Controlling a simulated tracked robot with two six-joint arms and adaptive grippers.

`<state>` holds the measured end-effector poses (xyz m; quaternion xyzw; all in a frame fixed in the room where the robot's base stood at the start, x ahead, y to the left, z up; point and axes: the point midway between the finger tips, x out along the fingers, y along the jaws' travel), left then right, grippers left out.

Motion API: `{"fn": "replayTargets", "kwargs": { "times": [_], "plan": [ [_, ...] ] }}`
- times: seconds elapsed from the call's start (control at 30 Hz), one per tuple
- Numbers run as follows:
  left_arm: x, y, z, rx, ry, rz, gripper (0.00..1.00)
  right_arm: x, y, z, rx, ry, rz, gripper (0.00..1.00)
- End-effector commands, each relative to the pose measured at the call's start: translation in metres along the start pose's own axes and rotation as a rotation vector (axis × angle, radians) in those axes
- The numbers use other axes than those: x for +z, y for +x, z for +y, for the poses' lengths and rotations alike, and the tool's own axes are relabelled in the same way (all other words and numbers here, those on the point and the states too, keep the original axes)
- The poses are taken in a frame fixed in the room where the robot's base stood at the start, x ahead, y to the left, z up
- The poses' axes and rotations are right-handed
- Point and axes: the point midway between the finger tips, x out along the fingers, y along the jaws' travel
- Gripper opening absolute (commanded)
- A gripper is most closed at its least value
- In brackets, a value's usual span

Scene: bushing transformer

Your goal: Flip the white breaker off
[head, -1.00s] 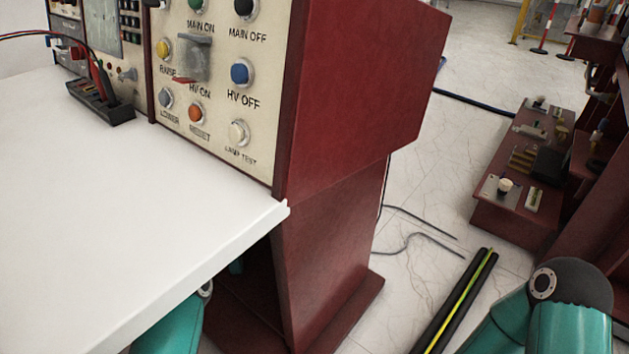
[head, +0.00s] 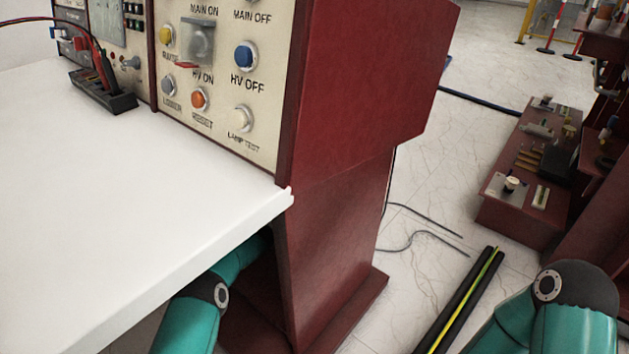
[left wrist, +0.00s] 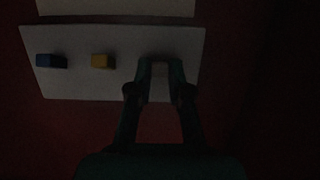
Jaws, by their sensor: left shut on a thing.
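In the dark left wrist view, a pale panel (left wrist: 75,82) carries a blue breaker (left wrist: 51,61), a yellow breaker (left wrist: 102,61) and a white breaker (left wrist: 160,71) in a row. My left gripper (left wrist: 160,66) is at the white breaker, one finger on each side of it, and is shut on it. The fingers partly hide it, and whether it is on or off cannot be told. In the head view my left arm reaches under the white table, so the gripper and breakers are hidden there. My right gripper is out of view.
The white table (head: 110,190) covers the space where my left arm works. The red console (head: 350,90) stands beside it, with buttons on its front. Black bars with a yellow-green strip (head: 465,305) lie on the floor near my right arm.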

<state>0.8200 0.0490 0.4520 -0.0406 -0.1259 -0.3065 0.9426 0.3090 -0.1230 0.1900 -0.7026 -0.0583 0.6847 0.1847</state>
Motion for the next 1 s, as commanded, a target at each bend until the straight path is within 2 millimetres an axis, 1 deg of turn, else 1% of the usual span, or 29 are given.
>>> {"fn": "replayTargets", "kwargs": {
  "times": [0.03, 0.2, 0.57, 0.6, 0.73, 1.0],
  "plan": [
    [-0.003, -0.0005, 0.0023, 0.008, -0.001, -0.027, 0.0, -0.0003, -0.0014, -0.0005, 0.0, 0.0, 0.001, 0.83],
    [-0.0039, -0.0016, 0.0024, 0.008, 0.002, -0.094, 0.0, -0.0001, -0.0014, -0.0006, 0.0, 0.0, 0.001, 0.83],
    [-0.0043, -0.0028, 0.0028, 0.007, 0.0, -0.108, 0.0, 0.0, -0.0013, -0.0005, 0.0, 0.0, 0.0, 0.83],
    [-0.0044, -0.0028, 0.0029, 0.007, 0.0, -0.108, 0.22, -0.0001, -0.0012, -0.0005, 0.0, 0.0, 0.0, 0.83],
    [-0.0045, -0.0025, 0.0021, 0.006, 0.0, -0.108, 0.43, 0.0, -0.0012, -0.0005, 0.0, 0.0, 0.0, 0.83],
    [-0.0049, -0.0017, 0.0002, 0.003, 0.0, -0.107, 0.44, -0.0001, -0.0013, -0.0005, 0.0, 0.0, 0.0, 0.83]
  ]
}}
